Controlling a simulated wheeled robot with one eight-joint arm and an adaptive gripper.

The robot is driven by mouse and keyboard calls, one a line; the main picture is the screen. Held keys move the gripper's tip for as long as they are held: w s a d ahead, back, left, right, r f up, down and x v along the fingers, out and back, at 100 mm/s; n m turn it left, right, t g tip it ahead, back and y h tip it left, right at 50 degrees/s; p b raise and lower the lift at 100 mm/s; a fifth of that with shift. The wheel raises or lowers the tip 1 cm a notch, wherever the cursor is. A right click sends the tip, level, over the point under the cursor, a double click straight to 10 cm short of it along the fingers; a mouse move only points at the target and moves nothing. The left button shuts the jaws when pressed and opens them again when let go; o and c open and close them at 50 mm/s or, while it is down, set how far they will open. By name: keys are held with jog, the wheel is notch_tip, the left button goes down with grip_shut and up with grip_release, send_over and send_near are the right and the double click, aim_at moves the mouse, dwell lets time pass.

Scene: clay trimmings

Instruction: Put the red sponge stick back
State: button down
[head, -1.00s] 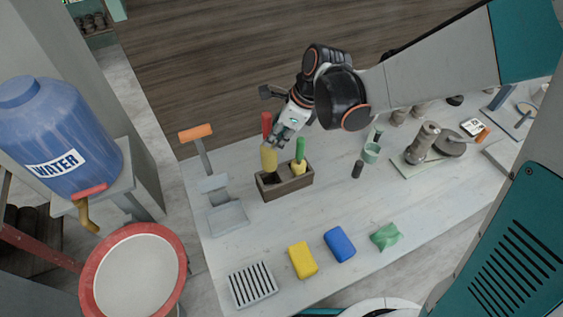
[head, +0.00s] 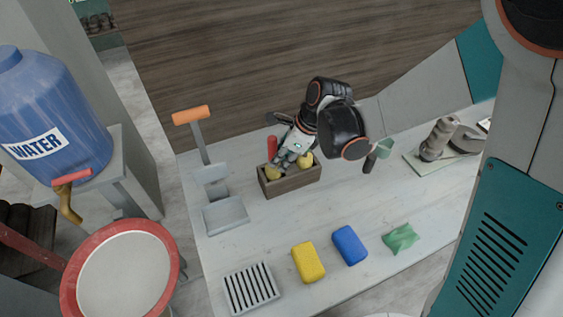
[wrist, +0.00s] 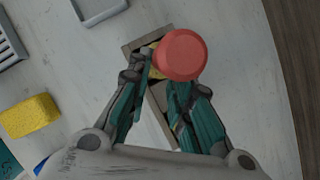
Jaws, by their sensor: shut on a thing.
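The red sponge stick has a red handle (head: 272,146) and a yellow sponge head (head: 274,172). It stands upright with its sponge partly down in the left compartment of the wooden box (head: 292,186). My gripper (head: 284,165) is shut on the stick from the right. How deep the held sponge sits is hidden.
A slotted tray (head: 250,288), a yellow block (head: 308,262), a blue block (head: 350,245) and a green lump (head: 400,238) lie in front. Bare table separates them from the box.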

jog(key=shift+f, duration=0.15)
jog(key=c, duration=1.4)
grip_release()
jog(key=shift+c, duration=0.2)
